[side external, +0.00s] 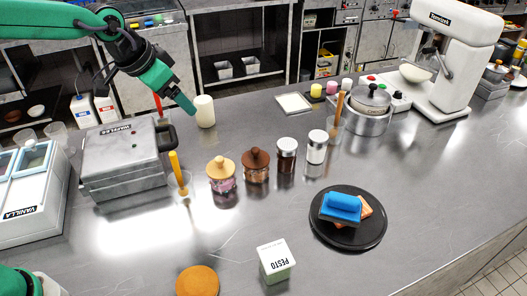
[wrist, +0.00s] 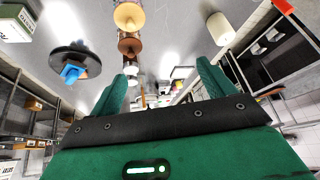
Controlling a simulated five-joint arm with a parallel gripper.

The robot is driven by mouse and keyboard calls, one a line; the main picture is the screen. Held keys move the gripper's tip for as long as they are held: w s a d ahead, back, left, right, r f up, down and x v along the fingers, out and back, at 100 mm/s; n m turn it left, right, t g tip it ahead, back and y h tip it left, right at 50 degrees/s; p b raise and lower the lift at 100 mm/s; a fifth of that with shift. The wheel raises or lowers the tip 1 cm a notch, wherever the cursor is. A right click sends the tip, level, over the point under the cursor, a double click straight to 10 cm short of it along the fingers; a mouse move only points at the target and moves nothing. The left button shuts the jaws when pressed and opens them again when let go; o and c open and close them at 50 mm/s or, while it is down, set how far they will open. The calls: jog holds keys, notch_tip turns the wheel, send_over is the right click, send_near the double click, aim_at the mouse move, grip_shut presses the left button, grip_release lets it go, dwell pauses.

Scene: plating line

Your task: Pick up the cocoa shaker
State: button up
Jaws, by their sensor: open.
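The cocoa shaker (side external: 287,157), a dark brown jar with a silvery lid, stands upright on the steel counter in the side view. A similar pale shaker with a silvery lid (side external: 317,148) stands just right of it. My gripper (side external: 189,106) is at the upper left, above the counter, well apart from the shaker. In the wrist view my gripper (wrist: 162,82) is open, with nothing between its fingers. Small shapes beyond the brown-lidded jar there are too small to tell the shaker surely.
A white cylinder (side external: 205,112) stands close beside my gripper. Jars with a tan lid (side external: 221,174) and a brown lid (side external: 256,165) stand left of the shaker. A grey waffle maker (side external: 125,160) is further left. A black plate (side external: 347,240) bears a blue-topped item.

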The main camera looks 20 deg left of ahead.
jog(key=w+d+f+m, duration=0.2)
jog(key=w+d+f, duration=0.4)
jog(key=w+d, duration=0.2)
jog(key=m+h, duration=0.1)
jog(key=m, duration=0.1)
send_near(284, 146)
jog(key=x, duration=0.4)
jog(key=shift+w+f, duration=0.2)
jog(key=shift+f, duration=0.1)
jog(key=shift+d+f, duration=0.1)
jog(key=shift+f, duration=0.05)
jog(key=shift+x, duration=1.2)
jog(key=shift+x, duration=2.55)
jog(key=shift+c, duration=0.2)
jog(key=c, duration=1.1)
